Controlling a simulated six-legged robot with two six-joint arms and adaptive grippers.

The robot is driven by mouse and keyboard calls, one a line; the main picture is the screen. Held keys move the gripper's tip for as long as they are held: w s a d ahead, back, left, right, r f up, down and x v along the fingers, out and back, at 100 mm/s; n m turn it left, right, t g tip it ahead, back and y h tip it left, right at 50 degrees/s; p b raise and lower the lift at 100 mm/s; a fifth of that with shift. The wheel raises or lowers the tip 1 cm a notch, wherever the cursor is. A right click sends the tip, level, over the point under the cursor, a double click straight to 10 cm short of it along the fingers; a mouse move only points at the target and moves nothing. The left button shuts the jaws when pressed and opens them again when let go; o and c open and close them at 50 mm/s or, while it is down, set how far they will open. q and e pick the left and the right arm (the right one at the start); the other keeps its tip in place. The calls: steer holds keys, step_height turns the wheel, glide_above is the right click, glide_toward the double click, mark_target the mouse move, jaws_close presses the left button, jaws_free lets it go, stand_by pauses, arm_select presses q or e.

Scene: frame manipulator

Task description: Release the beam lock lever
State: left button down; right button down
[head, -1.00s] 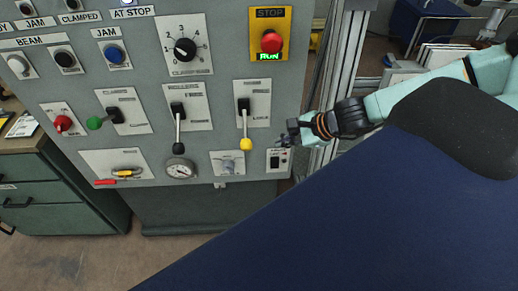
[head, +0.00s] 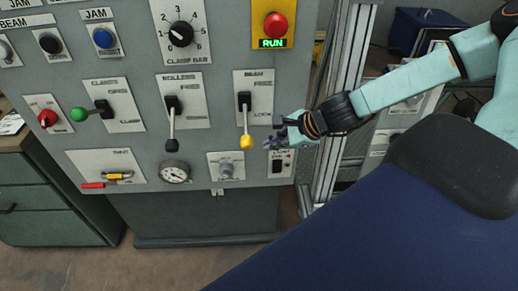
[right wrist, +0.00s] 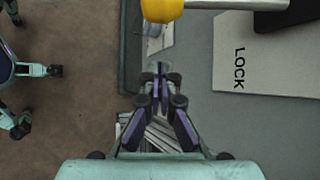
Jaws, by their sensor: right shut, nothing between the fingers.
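The beam lock lever (head: 245,120) is a grey lever with a yellow knob (head: 246,143) on a white plate marked BEAM, FREE and LOCK. It hangs down toward the LOCK end. The knob also shows at the top of the right wrist view (right wrist: 162,9), near the word LOCK. My right gripper (head: 272,143) is just right of the knob, shut and empty. In the right wrist view its fingertips (right wrist: 160,76) are together below the knob, with a gap between. My left gripper is not in view.
A black-tipped lever (head: 171,125) stands to the left on the grey panel. A small knob (head: 226,170) and a black switch (head: 277,166) sit below. The red STOP button (head: 276,25) is above, with RUN lit green. A metal frame post (head: 338,100) stands right of the panel.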

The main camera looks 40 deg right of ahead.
mark_target(246, 127)
steer(key=a+b, duration=0.1)
steer(key=a, duration=0.1)
steer(key=w+a+r+b, duration=0.1)
steer(key=b, duration=0.1)
steer(key=shift+w+a+r, duration=0.15)
steer(key=shift+a+r, duration=0.05)
steer(key=shift+a, duration=0.15)
steer(key=shift+d+f, duration=0.1)
steer(key=shift+d, duration=0.05)
stand_by(0.3)
